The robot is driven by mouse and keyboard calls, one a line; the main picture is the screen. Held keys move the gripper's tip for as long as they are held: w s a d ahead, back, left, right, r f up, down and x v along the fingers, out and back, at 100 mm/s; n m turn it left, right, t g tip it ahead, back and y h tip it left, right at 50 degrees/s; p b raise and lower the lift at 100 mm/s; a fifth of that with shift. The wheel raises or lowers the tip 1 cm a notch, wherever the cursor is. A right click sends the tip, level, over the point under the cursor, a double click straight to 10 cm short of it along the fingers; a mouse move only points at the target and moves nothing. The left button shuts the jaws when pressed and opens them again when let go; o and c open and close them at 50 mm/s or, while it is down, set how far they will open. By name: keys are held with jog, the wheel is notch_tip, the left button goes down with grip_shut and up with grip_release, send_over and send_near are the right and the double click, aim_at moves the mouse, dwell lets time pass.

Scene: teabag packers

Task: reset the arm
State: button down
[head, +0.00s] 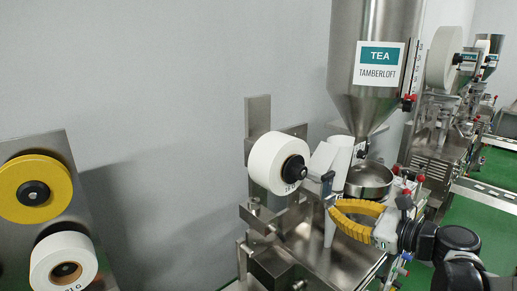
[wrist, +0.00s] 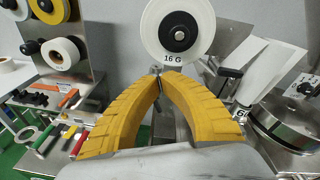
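My gripper (head: 334,208) has two ribbed yellow fingers and is in front of the tea machine, at the lower right of the head view. In the wrist view my gripper (wrist: 158,77) points away from the camera. Its fingers lean together and their tips meet or nearly meet. I see nothing held between them. The tips appear just below a white paper roll (wrist: 178,32) marked "16 G". My black and white arm joints show at the lower right of the head view.
A steel hopper (head: 372,60) labelled TEA TAMBERLOFT stands above a round steel bowl (head: 369,181) beside my gripper. A panel at left carries a yellow roll (head: 32,188) and a white roll (head: 63,262). Tools with coloured handles (wrist: 45,138) lie at left. Another machine stands behind.

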jog(key=s+a+f+n+g+h+b, duration=0.1)
jog(key=s+a+f+n+g+b, duration=0.15)
jog(key=f+n, duration=0.2)
jog(key=s+a+f+n+g+h+b, duration=0.1)
jog(key=s+a+f+n+b, duration=0.25)
jog(key=f, duration=0.25)
jog(key=s+d+f+n+g+h+b, duration=0.1)
jog(key=s+f+n+g+h+b, duration=0.1)
jog(key=s+f+n+h+b, duration=0.6)
jog(key=s+f+n+b, duration=0.1)
jog(key=s+f+n, duration=0.3)
jog(key=f+n, duration=0.3)
jog(key=shift+s+d+f+n+b, duration=0.25)
jog(key=shift+s+f+n+b, duration=0.1)
jog(key=shift+n, duration=0.55)
